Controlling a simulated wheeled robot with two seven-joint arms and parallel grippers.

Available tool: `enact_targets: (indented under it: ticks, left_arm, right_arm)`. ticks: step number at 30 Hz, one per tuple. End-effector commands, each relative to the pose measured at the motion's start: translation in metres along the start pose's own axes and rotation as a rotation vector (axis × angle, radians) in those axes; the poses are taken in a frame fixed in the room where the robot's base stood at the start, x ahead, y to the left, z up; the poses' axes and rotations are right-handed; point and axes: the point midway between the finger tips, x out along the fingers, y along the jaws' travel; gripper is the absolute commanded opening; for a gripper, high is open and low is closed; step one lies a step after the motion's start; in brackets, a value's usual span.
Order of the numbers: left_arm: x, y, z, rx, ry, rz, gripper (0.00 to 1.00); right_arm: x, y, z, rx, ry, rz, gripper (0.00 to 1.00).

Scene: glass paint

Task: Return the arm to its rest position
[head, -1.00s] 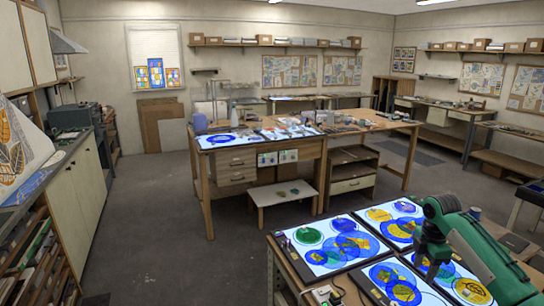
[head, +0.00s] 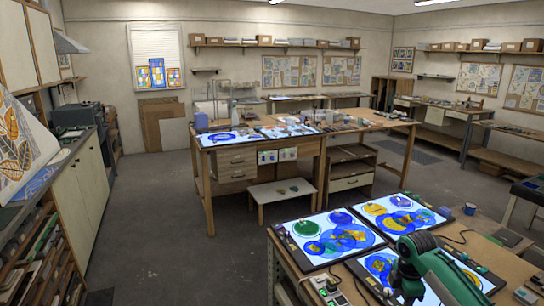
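My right arm, green with a grey wrist, comes in from the lower right over the near bench. My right gripper (head: 408,290) hangs at its end, low over the front light panels. It is seen from above and behind, and its fingers are too small and dark to show whether they are open or shut. I see nothing clearly held in it. My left arm and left gripper are not in view.
Lit panels with coloured glass discs, including a left panel (head: 322,262) and a back panel (head: 436,214), lie on the near bench (head: 505,262). A mug (head: 470,209) stands behind them.

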Motion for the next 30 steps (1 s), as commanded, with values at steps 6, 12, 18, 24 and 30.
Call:
enact_targets:
  ticks: [6, 12, 18, 24, 30]
  left_arm:
    - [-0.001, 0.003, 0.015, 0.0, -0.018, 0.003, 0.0]
    - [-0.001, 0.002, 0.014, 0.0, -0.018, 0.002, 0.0]
    - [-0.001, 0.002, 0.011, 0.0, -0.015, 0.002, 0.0]
    - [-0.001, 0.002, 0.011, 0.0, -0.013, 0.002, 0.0]
    - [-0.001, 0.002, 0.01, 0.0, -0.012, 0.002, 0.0]
  right_arm:
    - [0.055, -0.052, -0.052, 0.088, 0.023, 0.021, 0.48]
    - [0.093, -0.113, -0.097, 0.234, 0.069, 0.056, 0.48]
    - [0.112, -0.177, -0.127, 0.42, 0.126, 0.088, 0.48]
    - [0.117, -0.241, -0.142, 0.646, 0.182, 0.114, 0.48]
    - [0.107, -0.3, -0.141, 0.901, 0.223, 0.14, 0.48]
